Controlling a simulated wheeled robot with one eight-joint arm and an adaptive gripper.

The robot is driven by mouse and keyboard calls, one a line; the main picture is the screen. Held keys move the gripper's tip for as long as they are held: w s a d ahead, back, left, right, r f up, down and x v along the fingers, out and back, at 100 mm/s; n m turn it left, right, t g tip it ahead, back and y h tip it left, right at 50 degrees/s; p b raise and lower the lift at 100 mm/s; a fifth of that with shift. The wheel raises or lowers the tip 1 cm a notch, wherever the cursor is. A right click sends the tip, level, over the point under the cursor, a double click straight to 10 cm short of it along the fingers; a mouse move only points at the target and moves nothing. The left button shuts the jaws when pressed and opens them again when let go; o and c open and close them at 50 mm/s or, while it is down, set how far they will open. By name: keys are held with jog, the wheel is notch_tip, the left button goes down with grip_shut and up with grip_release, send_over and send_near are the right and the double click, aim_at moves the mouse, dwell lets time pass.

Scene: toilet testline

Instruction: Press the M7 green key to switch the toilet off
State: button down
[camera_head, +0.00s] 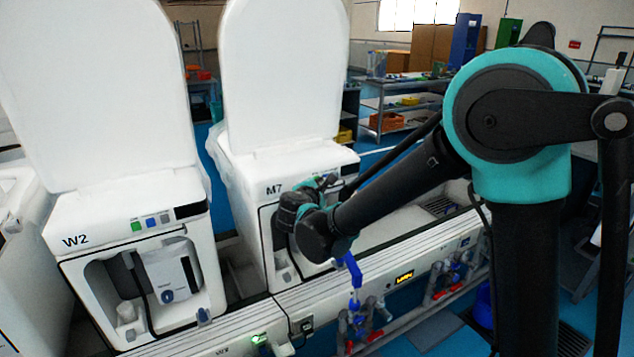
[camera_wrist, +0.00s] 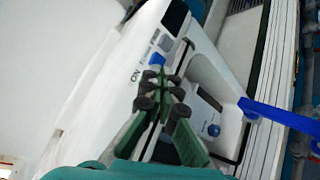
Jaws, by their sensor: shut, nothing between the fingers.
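The M7 toilet (camera_head: 290,160) stands in the middle of the head view with its lid up. Its label (camera_head: 273,189) shows on the front panel, but my wrist and gripper cover most of the key row. In the wrist view, the panel's blue key (camera_wrist: 157,59) and grey key (camera_wrist: 166,44) show beside a dark display (camera_wrist: 175,17). I cannot make out the M7 green key; my fingers cover the panel beside the blue key. My gripper (camera_wrist: 157,77) is shut and empty, its tips over the panel close to the blue key. Contact cannot be told.
The W2 toilet (camera_head: 130,230) stands at left, its green key (camera_head: 136,226) in plain view. A blue valve handle (camera_head: 353,270) sticks up below my wrist. A white rail with pipes runs along the front. Shelves (camera_head: 400,105) stand behind.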

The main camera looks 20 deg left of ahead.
jog(key=shift+s+d, duration=1.55)
jog(key=shift+d, duration=0.3)
